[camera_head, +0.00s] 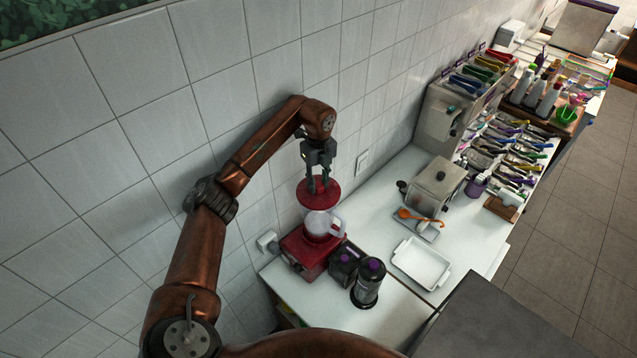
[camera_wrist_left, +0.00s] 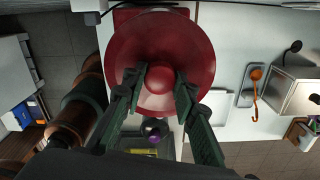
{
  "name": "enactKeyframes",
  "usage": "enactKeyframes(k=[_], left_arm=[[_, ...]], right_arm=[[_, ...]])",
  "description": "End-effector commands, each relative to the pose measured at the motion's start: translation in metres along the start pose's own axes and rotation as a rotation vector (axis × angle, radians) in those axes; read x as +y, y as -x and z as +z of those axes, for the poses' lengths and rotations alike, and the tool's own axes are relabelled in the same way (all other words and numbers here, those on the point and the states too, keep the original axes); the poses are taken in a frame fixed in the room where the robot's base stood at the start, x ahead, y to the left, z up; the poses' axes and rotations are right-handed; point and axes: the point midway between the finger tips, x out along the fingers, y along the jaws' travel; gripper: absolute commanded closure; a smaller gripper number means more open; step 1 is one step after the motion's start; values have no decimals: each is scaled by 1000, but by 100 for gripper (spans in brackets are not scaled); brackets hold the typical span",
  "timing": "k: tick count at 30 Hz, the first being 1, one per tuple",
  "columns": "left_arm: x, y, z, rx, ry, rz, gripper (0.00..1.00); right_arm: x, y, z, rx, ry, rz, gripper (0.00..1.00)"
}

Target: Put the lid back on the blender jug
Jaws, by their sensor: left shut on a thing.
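My left gripper (camera_head: 318,186) is shut on the red round lid (camera_head: 312,196), holding it by the knob at its middle. The lid is in the air above the blender jug (camera_head: 322,224), apart from its rim as far as the head view shows. The jug is pale and clear with a handle on its right, and stands on the red blender base (camera_head: 305,252) by the wall. In the left wrist view the lid (camera_wrist_left: 190,45) fills the upper middle between my left gripper's fingers (camera_wrist_left: 160,82) and hides the jug. My right gripper is not in view.
Dark bottles with purple caps (camera_head: 368,282) stand close to the right of the blender base. A white tray (camera_head: 421,263) and an orange ladle (camera_head: 418,217) lie further right on the white counter. The tiled wall is close behind the blender.

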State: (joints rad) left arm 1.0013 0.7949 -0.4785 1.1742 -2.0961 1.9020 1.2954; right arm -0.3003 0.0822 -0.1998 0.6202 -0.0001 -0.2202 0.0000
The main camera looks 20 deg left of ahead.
Motion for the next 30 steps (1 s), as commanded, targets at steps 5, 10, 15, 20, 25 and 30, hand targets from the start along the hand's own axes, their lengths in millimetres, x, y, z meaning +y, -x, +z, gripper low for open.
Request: enactKeyframes(k=[5,10,15,20,25,30], left_arm=[[0,-1,0,0,0,0,99],[0,-1,0,0,0,-1,99],[0,-1,1,-1,0,-1,99],[0,-1,1,-1,0,-2,99],[0,-1,0,0,0,-1,99],[0,-1,0,0,0,-1,62]], right_arm=[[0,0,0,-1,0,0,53],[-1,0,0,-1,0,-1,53],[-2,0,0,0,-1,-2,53],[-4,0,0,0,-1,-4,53],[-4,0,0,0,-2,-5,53],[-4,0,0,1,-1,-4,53]])
